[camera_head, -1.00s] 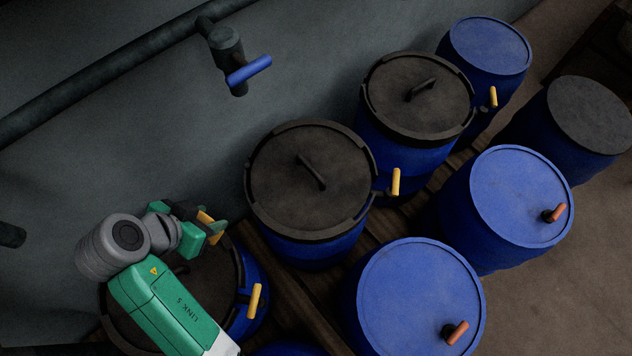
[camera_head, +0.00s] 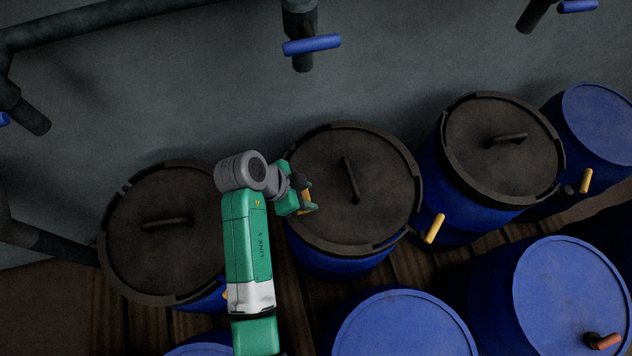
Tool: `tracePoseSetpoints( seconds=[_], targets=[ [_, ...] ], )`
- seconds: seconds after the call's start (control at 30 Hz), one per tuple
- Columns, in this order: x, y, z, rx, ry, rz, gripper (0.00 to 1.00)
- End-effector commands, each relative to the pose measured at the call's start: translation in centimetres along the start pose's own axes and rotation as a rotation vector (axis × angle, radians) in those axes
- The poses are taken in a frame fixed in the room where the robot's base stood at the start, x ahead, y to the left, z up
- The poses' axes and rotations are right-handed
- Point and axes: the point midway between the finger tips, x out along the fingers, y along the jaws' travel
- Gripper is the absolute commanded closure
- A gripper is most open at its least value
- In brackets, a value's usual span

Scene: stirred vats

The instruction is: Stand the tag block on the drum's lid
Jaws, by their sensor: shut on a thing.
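My gripper (camera_head: 307,198) is shut on a small yellow-orange block (camera_head: 305,199), most likely the tag block. The green fingers hide most of it, so its shape and tilt cannot be told. The gripper overlaps the left edge of the middle drum's dark lid (camera_head: 378,190); its height above the lid is unclear. That lid has a raised rim and a bar handle (camera_head: 351,180) in the middle. Similar dark lids show on the left drum (camera_head: 150,255) and the right drum (camera_head: 490,130). Which drum the task means is not marked.
Blue-topped drums stand in front (camera_head: 400,325), at front right (camera_head: 565,290) and at far right (camera_head: 600,115). Yellow tap handles (camera_head: 435,228) and a red one (camera_head: 604,341) stick out. A pipe with a blue handle (camera_head: 312,45) hangs along the back wall.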

Motion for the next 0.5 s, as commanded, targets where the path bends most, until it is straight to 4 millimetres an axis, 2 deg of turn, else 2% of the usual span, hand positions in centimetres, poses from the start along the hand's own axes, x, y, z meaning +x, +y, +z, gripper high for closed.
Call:
tracePoseSetpoints(
  seconds=[0.1, 0.2, 0.4, 0.43, 0.5],
  targets=[
    [1.4, -2.4, -1.3, 0.002, -0.002, 0.0, 0.84],
    [2.0, -3.5, -2.0, 0.001, 0.0, 0.0, 0.84],
    [2.3, -4.2, -2.5, 0.001, 0.0, -0.001, 0.84],
    [2.5, -4.6, -2.8, 0.002, -0.001, -0.001, 0.84],
    [3.9, -4.5, -1.8, -0.003, 0.0, 0.002, 0.84]
  ],
)
